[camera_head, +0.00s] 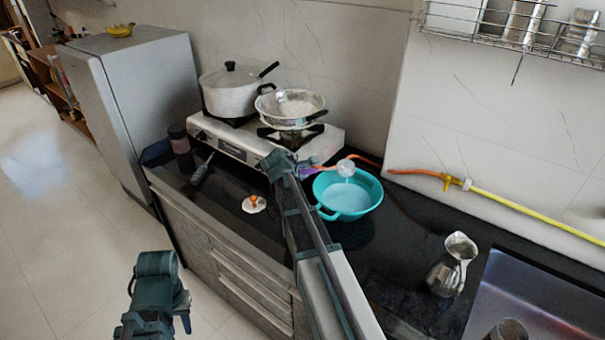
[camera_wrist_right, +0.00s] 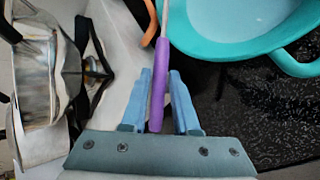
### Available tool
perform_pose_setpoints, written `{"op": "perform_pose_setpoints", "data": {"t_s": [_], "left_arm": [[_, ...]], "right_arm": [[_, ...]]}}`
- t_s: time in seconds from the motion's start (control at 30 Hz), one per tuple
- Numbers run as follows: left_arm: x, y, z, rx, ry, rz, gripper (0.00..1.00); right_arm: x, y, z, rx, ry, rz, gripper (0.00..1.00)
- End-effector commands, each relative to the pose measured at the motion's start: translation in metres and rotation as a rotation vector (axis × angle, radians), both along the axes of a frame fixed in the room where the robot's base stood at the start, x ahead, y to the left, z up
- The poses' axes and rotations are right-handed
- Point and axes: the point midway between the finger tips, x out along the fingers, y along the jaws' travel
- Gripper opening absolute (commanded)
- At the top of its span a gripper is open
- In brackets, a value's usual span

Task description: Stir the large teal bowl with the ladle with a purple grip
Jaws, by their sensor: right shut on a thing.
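The large teal bowl (camera_head: 333,207) stands on the dark counter, right of the stove; its rim also shows at the top right of the right wrist view (camera_wrist_right: 220,46). The ladle (camera_head: 346,168) has its pale round head over the back part of the bowl; I cannot tell whether it touches the bowl. Its purple grip (camera_wrist_right: 158,98) lies between the blue fingers of my right gripper (camera_wrist_right: 160,82), which is shut on it. In the head view my right gripper (camera_head: 299,171) is left of the bowl. My left gripper (camera_head: 181,309) is low at left, away from the counter; its fingers are unclear.
A stove (camera_head: 222,137) with a lidded pot (camera_head: 228,97) and a metal pan (camera_head: 289,106) stands behind left. An orange hose (camera_head: 415,172) runs along the wall. A metal jug (camera_head: 450,266) stands near the sink (camera_head: 530,292). A small white lid-like item (camera_head: 254,204) lies on the counter.

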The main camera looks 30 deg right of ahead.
Motion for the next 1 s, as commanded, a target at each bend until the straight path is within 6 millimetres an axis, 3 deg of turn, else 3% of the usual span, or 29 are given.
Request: {"op": "perform_pose_setpoints", "data": {"t_s": [0.4,1.0], "left_arm": [[0.0,0.0,-0.018,0.0,0.0,0.0,0.34],[0.0,0.0,-0.019,0.0,0.0,0.0,0.34]], "right_arm": [[-0.003,0.002,-0.005,-0.034,-0.081,0.001,0.0],[-0.003,0.002,-0.004,-0.04,-0.098,0.001,0.0]]}}
